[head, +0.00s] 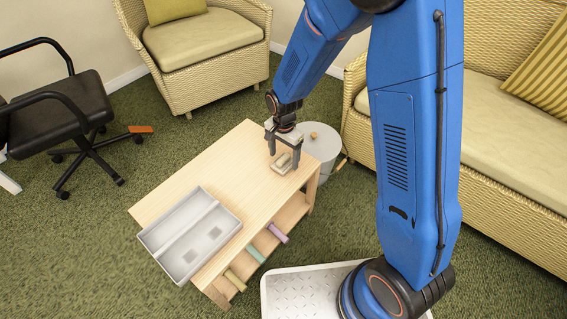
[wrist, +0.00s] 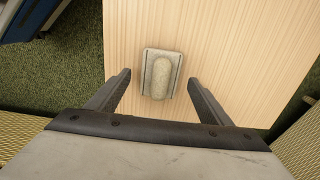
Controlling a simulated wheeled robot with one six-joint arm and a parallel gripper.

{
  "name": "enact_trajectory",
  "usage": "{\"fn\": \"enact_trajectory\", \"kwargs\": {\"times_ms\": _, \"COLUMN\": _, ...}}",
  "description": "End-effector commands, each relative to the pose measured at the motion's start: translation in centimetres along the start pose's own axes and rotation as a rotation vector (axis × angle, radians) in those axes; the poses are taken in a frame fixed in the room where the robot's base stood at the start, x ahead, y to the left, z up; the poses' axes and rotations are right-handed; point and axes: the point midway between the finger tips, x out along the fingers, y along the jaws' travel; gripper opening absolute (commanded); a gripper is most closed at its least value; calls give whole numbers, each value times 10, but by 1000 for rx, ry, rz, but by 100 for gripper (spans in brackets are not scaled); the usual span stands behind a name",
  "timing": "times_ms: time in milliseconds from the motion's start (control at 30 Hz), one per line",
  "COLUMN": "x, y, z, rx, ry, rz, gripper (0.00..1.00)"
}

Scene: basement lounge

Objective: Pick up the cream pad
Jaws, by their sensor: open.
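The cream pad (wrist: 150,83) lies on the wooden table top, a small block with a rounded raised ridge along its middle. In the head view the pad (head: 282,166) is near the table's right end, partly hidden by my gripper. My gripper (head: 283,157) points down over it. In the wrist view my gripper (wrist: 158,90) is open, with one finger on each side of the pad and a gap between each finger and the pad. I cannot tell the exact height of the fingertips above the table.
A grey two-compartment tray (head: 232,222) sits at the table's front left. The light wooden table (head: 185,178) is clear between tray and pad. Several coloured rolls lie on its lower shelf.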

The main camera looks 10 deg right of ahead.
Motion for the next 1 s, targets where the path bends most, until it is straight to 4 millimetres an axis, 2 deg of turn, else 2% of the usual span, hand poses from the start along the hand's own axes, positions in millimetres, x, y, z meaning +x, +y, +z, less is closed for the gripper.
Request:
{"fn": "enact_trajectory", "kwargs": {"times_ms": 100, "x": 14, "y": 0, "z": 0, "rx": 0, "ry": -1, "rz": 2, "gripper": 73}}
{"fn": "enact_trajectory", "kwargs": {"times_ms": 200, "x": 18, "y": 0, "z": 0, "rx": 0, "ry": 0, "rz": 0, "gripper": 73}}
{"fn": "enact_trajectory", "kwargs": {"times_ms": 467, "x": 20, "y": 0, "z": 0, "rx": 0, "ry": 1, "rz": -1, "gripper": 73}}
{"fn": "enact_trajectory", "kwargs": {"times_ms": 600, "x": 20, "y": 0, "z": 0, "rx": 0, "ry": 1, "rz": -1, "gripper": 40}}
{"fn": "enact_trajectory", "kwargs": {"times_ms": 667, "x": 19, "y": 0, "z": 0, "rx": 0, "ry": 1, "rz": -1, "gripper": 29}}
{"fn": "enact_trajectory", "kwargs": {"times_ms": 733, "x": 19, "y": 0, "z": 0, "rx": 0, "ry": 1, "rz": -1, "gripper": 29}}
{"fn": "enact_trajectory", "kwargs": {"times_ms": 767, "x": 19, "y": 0, "z": 0, "rx": 0, "ry": 1, "rz": -1, "gripper": 25}}
{"fn": "enact_trajectory", "kwargs": {"times_ms": 1000, "x": 16, "y": 0, "z": 0, "rx": 0, "ry": 1, "rz": -2, "gripper": 25}}
